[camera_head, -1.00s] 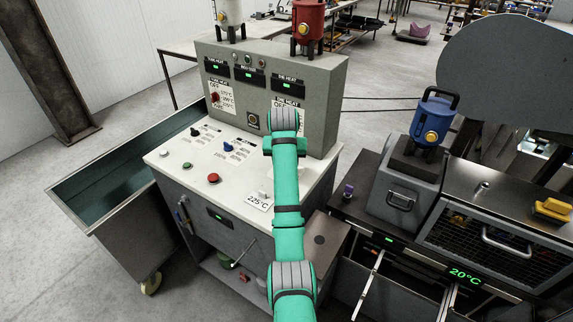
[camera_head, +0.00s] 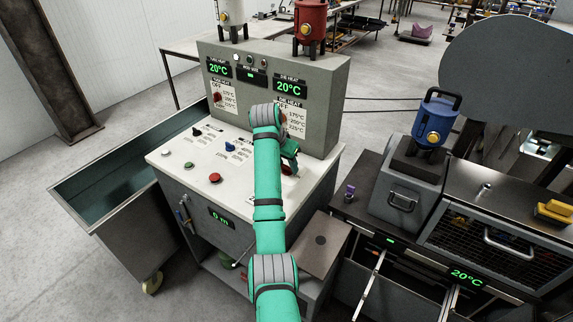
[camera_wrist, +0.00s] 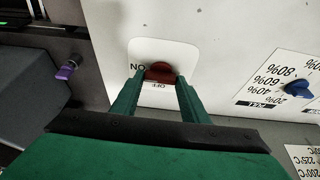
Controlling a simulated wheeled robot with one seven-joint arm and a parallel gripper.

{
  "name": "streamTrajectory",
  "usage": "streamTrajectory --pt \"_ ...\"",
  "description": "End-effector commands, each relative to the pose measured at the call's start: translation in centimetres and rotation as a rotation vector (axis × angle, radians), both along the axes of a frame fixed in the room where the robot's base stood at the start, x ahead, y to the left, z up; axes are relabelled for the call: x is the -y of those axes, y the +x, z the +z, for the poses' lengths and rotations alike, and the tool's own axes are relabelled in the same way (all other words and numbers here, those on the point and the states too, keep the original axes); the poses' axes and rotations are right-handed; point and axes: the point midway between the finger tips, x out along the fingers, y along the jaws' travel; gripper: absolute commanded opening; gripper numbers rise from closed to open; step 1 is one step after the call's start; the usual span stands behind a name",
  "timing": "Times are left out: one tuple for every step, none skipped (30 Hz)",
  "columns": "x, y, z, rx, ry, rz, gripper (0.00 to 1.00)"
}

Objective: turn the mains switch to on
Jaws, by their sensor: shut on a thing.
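The mains switch, a red knob (camera_wrist: 159,72) on a white plate (camera_wrist: 180,55), sits between my two fingertips (camera_wrist: 159,88) in the wrist view. My fingers are shut on it. The knob lies sideways in that view, one end beside the ON mark; the OFF mark shows below it. In the head view my gripper (camera_head: 288,163) is at the right part of the machine's white sloping panel (camera_head: 180,160), and my arm hides part of that panel. A red bit of the switch (camera_head: 287,170) shows under the gripper.
The panel also bears a blue dial (camera_wrist: 298,88), a red button (camera_head: 214,178) and a green button (camera_head: 188,165). The upright grey box (camera_head: 325,110) stands close behind my gripper. Temperature displays (camera_head: 219,68) on it read 20°C. A dark bench unit (camera_head: 400,190) stands to the right.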

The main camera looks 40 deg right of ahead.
Motion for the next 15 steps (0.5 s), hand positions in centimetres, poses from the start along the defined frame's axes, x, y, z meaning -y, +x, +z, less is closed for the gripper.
streamTrajectory --pt "0.14 -0.01 0.14 0.003 -0.002 -0.005 0.18" --pt "0.14 -0.01 0.14 0.003 -0.002 -0.005 0.18" --pt "0.14 -0.01 0.14 0.003 -0.002 -0.005 0.18" --pt "0.14 -0.01 0.14 0.003 -0.002 -0.005 0.18" --pt "0.14 -0.01 0.14 0.003 -0.002 -0.005 0.18" --pt "0.14 -0.01 0.14 0.003 -0.002 -0.005 0.18" --pt "0.14 -0.01 0.14 0.003 -0.002 -0.005 0.18" --pt "0.14 -0.01 0.14 0.003 -0.002 -0.005 0.18" --pt "0.14 -0.01 0.15 0.003 -0.002 -0.004 0.18" --pt "0.14 -0.01 0.15 0.003 -0.002 -0.004 0.43" --pt "0.14 -0.01 0.15 0.003 -0.002 -0.004 0.5" --pt "0.13 0.0 0.14 0.003 -0.002 -0.004 0.59" --pt "0.12 -0.01 0.13 0.003 -0.002 -0.004 0.59" --pt "0.11 -0.01 0.12 0.002 -0.002 -0.003 0.59" --pt "0.1 0.0 0.1 0.002 -0.001 -0.003 0.59"
